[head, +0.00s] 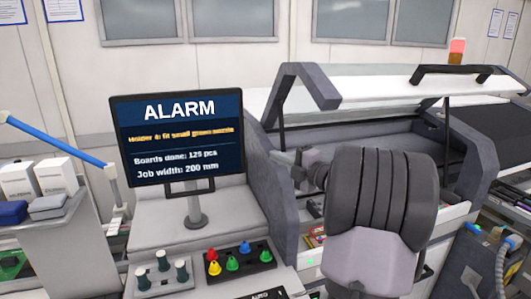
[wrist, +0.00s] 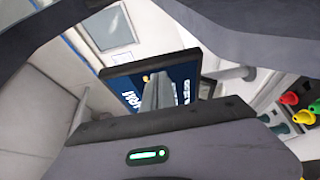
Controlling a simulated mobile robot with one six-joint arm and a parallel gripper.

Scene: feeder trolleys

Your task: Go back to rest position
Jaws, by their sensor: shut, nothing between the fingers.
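My gripper (wrist: 158,85) is shut and empty in the wrist view, its closed fingers seen in front of the tilted image of the monitor (wrist: 185,75). In the head view the end of my arm (head: 305,165) points left, to the right of the monitor (head: 178,138) and in front of the machine's grey side frame. The fingertips are small there and hard to make out. My dark ribbed arm link hides part of the machine behind it. The monitor reads ALARM, with a line on holder 4 and a small green nozzle.
The machine's lid (head: 380,88) is raised, with a grey post (head: 266,185) beside the monitor. Coloured nozzles stand in a black holder (head: 240,262) on the front ledge. A second holder with grey-green pegs (head: 162,275) is left of it. White boxes (head: 55,175) stand far left.

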